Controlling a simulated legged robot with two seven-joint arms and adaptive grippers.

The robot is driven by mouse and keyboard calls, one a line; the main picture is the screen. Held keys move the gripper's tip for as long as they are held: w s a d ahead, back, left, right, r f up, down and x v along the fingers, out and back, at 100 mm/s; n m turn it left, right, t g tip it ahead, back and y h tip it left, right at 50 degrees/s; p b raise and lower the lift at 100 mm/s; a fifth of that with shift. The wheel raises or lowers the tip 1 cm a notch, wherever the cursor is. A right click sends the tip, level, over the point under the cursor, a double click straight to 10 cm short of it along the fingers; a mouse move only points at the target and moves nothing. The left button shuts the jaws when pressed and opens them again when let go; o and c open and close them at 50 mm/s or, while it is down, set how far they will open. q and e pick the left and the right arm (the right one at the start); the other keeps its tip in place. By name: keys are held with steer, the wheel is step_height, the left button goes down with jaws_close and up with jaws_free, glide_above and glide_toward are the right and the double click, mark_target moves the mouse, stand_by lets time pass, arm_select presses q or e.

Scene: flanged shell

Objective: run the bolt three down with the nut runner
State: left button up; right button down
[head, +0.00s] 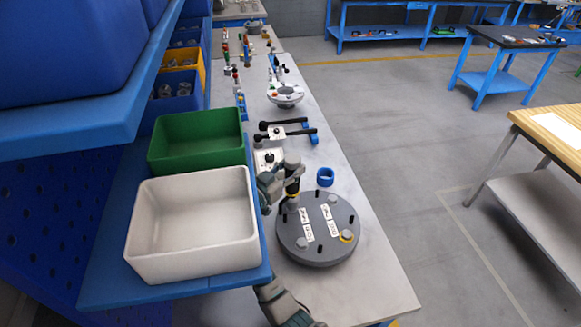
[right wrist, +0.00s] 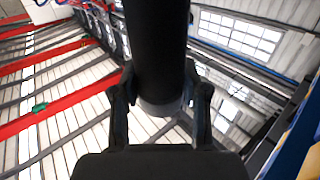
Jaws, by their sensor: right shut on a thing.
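The flanged shell (head: 318,255) is a round grey disc on the bench, with bolt heads, black pegs and two white labels too small to read. One bolt head (head: 305,243) is at its lower left, one (head: 332,198) at its upper right. My left gripper is not seen.
A blue ring (head: 325,177) stands just behind the disc. A white bin (head: 190,262) and a green bin (head: 197,158) sit close on the left. A black-handled fixture (head: 287,133) lies further back. The bench right of the disc is clear.

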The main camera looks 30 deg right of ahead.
steer(key=shift+f+b, duration=0.6)
steer(key=shift+f, duration=0.1)
steer(key=shift+r+n+t, duration=0.1)
steer(key=shift+n+t, duration=0.2)
steer(key=shift+t, duration=0.1)
steer(key=shift+w+n+t+y, duration=0.1)
steer(key=shift+n+t+y, duration=0.2)
steer(key=shift+t+y, duration=0.1)
steer(key=shift+f, duration=0.2)
steer(key=shift+w+f, duration=0.1)
steer(key=shift+f, duration=0.1)
steer(key=shift+r, duration=0.2)
